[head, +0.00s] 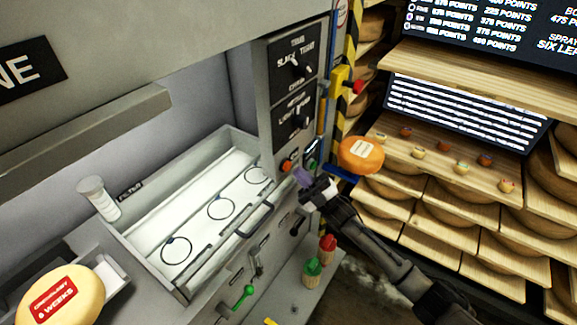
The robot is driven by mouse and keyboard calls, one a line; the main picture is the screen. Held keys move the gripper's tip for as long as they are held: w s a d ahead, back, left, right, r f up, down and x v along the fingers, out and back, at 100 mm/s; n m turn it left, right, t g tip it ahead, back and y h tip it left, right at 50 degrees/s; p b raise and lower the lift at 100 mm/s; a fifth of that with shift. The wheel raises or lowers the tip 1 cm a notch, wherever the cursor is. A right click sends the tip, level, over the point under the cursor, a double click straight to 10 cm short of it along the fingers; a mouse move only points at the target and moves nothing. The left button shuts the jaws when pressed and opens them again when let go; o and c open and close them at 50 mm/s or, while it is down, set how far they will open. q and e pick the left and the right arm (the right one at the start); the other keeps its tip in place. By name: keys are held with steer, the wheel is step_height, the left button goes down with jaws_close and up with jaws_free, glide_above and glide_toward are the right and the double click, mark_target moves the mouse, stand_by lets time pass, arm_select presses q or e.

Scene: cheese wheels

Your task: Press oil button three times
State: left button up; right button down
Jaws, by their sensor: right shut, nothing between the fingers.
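A grey machine panel (265,120) has two dark dial plates on its front. Below them are an orange-red button (286,166) and a green button (311,164). I cannot read which one is the oil button. My right gripper (302,177) reaches in from the lower right, with purple-looking fingertips between and just below the two buttons. It is shut and holds nothing. I cannot tell whether the tips touch the panel. My left gripper is not in view.
An open white tray (236,141) with ring marks lies left of the panel. An orange cheese wheel (361,154) sits right of my gripper. Red and green-topped pots (312,267) stand below. A yellow cheese (62,297) is at lower left. Wooden shelves (425,190) hold cheese wheels.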

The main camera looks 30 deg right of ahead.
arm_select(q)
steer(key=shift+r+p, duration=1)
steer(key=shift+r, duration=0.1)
arm_select(e)
steer(key=shift+s+d, duration=0.3)
steer(key=shift+s, duration=0.45)
steer(key=shift+s+d, duration=0.3)
steer(key=shift+s, duration=0.5)
steer(key=shift+s+d, duration=0.3)
steer(key=shift+s, duration=0.45)
